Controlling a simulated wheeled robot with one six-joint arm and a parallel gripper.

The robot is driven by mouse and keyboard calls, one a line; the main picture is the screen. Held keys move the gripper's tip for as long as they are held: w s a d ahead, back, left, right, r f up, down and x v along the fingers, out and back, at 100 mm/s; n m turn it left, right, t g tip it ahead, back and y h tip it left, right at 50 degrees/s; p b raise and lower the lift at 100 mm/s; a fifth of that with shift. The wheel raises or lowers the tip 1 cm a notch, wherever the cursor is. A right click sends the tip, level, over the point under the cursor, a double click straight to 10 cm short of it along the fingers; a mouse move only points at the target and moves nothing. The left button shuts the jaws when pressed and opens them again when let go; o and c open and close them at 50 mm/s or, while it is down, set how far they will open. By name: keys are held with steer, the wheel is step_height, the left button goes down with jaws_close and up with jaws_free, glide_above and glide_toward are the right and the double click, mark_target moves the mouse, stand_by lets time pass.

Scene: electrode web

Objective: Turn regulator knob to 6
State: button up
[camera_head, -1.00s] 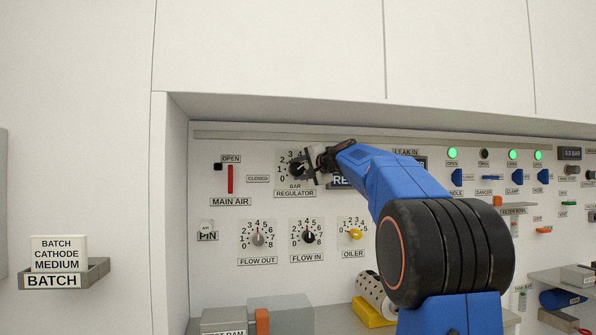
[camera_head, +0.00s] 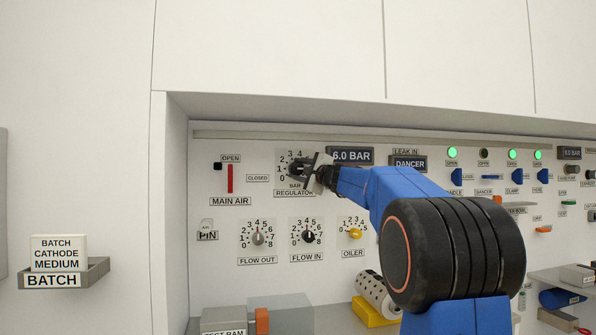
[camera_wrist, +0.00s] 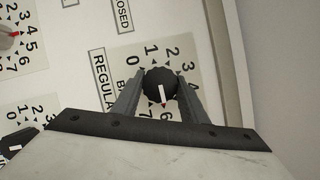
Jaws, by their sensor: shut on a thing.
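The regulator knob (camera_wrist: 160,83) is round and black with a white and red pointer. In the wrist view its pointer faces the 6 on the dial plate (camera_wrist: 166,131). My gripper (camera_wrist: 160,88) has one finger on each side of the knob and is shut on it. In the head view my gripper (camera_head: 308,172) covers most of the regulator dial (camera_head: 284,160) on the wall panel. The display (camera_head: 351,156) to the right of the dial reads 6.0 BAR.
The flow out knob (camera_head: 257,239), flow in knob (camera_head: 308,237) and yellow oiler knob (camera_head: 355,234) sit below. A red main air handle (camera_head: 230,179) is to the left. Grey blocks (camera_head: 283,314) and a perforated roller (camera_head: 373,292) stand on the shelf below.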

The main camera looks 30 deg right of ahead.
steer(key=shift+f, duration=0.1)
stand_by(0.3)
steer(key=o, duration=1)
steer(key=shift+o, duration=0.2)
steer(key=shift+s, duration=0.1)
steer(key=s+d+f, duration=0.1)
steer(key=s+f, duration=0.1)
steer(key=s, duration=1.5)
steer(key=shift+d+f, duration=0.15)
steer(key=shift+d, duration=0.15)
steer(key=shift+a, duration=0.1)
